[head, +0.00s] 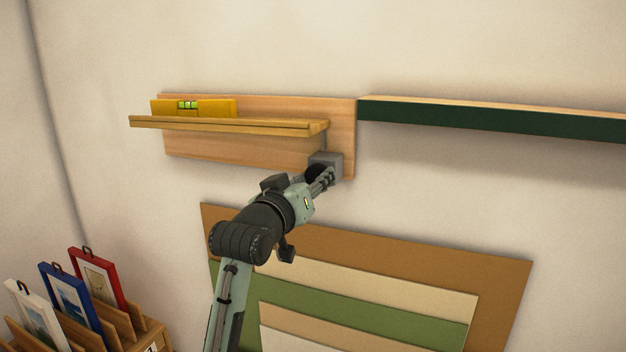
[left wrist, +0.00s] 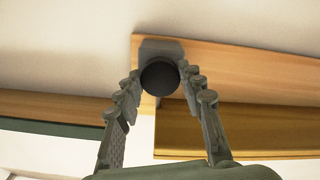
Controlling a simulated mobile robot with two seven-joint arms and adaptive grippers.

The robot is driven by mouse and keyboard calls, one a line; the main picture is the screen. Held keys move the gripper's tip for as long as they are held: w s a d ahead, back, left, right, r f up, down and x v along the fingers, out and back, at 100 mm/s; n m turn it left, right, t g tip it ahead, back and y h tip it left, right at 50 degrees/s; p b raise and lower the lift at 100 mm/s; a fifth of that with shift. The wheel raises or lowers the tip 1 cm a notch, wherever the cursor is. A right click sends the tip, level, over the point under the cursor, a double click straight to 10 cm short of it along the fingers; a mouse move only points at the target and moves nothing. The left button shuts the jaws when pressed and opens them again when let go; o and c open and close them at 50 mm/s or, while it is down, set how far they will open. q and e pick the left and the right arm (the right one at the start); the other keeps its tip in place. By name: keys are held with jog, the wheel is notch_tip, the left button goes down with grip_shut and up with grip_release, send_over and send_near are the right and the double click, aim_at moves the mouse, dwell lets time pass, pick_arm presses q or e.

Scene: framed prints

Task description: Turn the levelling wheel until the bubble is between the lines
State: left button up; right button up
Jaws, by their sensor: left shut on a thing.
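A yellow spirit level (head: 215,107) with a green vial (head: 187,105) rests on a wooden ledge (head: 230,125) fixed to a wooden backboard (head: 345,120). The bubble's place against the lines is too small to tell. The ledge looks slightly tilted in the head view. The dark levelling wheel (left wrist: 159,76) sits on a grey block (head: 328,160) at the board's lower right. My left gripper (head: 328,178) is at the wheel, its fingers on both sides of it in the left wrist view (left wrist: 158,82), shut on it. My right gripper is not in view.
A dark green rail (head: 490,120) runs along the wall to the right. Layered boards (head: 400,255) in brown, cream and green lie below. A wooden rack (head: 150,335) holds white, blue and red framed prints at lower left.

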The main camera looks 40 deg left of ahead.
pick_arm(q)
jog(key=shift+r+n, duration=0.1)
jog(key=shift+n, duration=1.5)
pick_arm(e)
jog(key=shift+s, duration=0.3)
pick_arm(q)
jog(key=o, duration=1.2)
jog(key=shift+c, duration=0.2)
